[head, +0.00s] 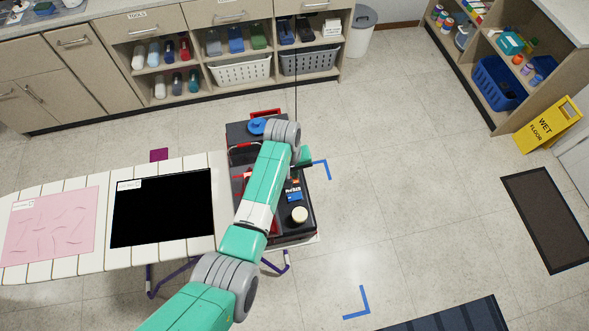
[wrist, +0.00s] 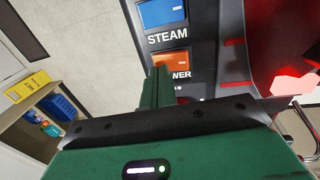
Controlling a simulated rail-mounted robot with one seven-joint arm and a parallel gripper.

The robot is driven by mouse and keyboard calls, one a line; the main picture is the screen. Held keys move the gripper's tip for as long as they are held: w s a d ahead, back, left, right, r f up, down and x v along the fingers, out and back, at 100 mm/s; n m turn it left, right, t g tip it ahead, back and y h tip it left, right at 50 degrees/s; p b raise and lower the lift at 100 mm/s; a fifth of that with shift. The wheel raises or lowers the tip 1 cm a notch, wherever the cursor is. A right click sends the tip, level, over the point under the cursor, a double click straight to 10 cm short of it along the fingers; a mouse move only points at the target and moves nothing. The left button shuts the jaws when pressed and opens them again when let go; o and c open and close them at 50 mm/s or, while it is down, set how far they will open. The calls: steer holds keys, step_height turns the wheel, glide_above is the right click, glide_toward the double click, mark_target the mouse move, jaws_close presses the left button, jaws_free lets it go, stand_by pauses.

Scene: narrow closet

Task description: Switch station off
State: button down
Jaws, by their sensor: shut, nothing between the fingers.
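The station (head: 240,129) is a black and red unit at the right end of the ironing board, partly hidden by my arm in the head view. In the wrist view, its panel has a blue rocker switch (wrist: 162,12) marked STEAM. Below that is an orange rocker switch (wrist: 176,60), its label partly covered and reading "WER". My green gripper (wrist: 160,70) is shut and empty, with its fingertips over the lower left of the orange switch. I cannot tell whether they touch it. In the head view, my gripper (head: 305,156) is at the station's right side.
The ironing board (head: 105,187) carries a pink cloth (head: 50,228) and a black cloth (head: 163,208). Shelves with bottles and baskets (head: 243,71) line the back. A yellow wet-floor sign (head: 548,124) stands at right. The floor right of the station is open, with blue tape marks (head: 357,302).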

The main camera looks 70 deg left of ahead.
steer(key=shift+s+r+p, duration=0.2)
steer(key=shift+s+p, duration=0.1)
steer(key=shift+s, duration=0.2)
steer(key=r+p, duration=0.3)
steer(key=w+r+p, duration=0.1)
steer(key=r+p, duration=0.1)
steer(key=shift+r, duration=0.2)
step_height(320, 180, up, 8)
steer(key=w+b, duration=0.1)
steer(key=shift+w+d+r+b, duration=0.15)
steer(key=shift+w+d+b, duration=0.05)
steer(key=shift+w+b, duration=0.2)
